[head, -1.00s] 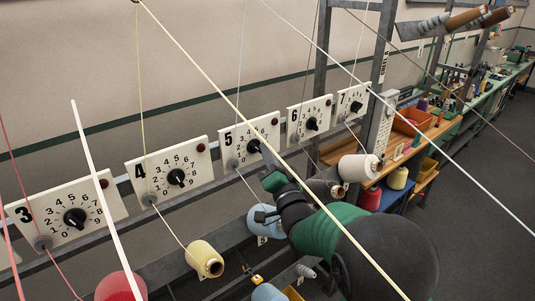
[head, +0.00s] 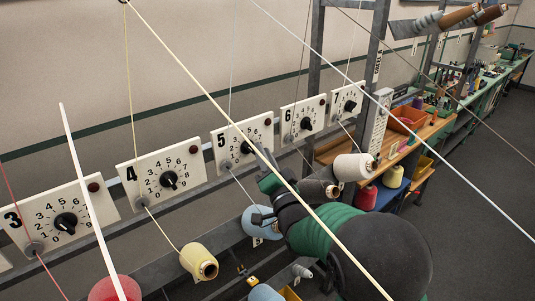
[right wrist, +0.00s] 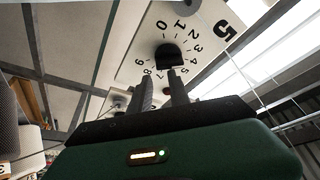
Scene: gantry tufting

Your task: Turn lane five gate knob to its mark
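The lane five panel (head: 228,139) is a white plate with a number 5, a dial of digits and a dark red button at its upper right. Its black gate knob (head: 247,147) is partly hidden by my right gripper in the head view. My right gripper (head: 262,170) reaches up to this panel from the lower right. In the right wrist view the two fingers (right wrist: 163,80) stand apart, with the knob (right wrist: 168,56) just beyond their tips. I cannot tell whether they touch it. The knob's pointer direction and mark are unclear. My left gripper is out of view.
Similar panels for lanes three (head: 90,190), four (head: 130,158), six (head: 290,130) and seven (head: 339,91) line the rail. Yarn strands cross in front. A yellow cone (head: 195,256) and a blue cone (head: 252,228) sit below; a wooden shelf (head: 435,130) stands right.

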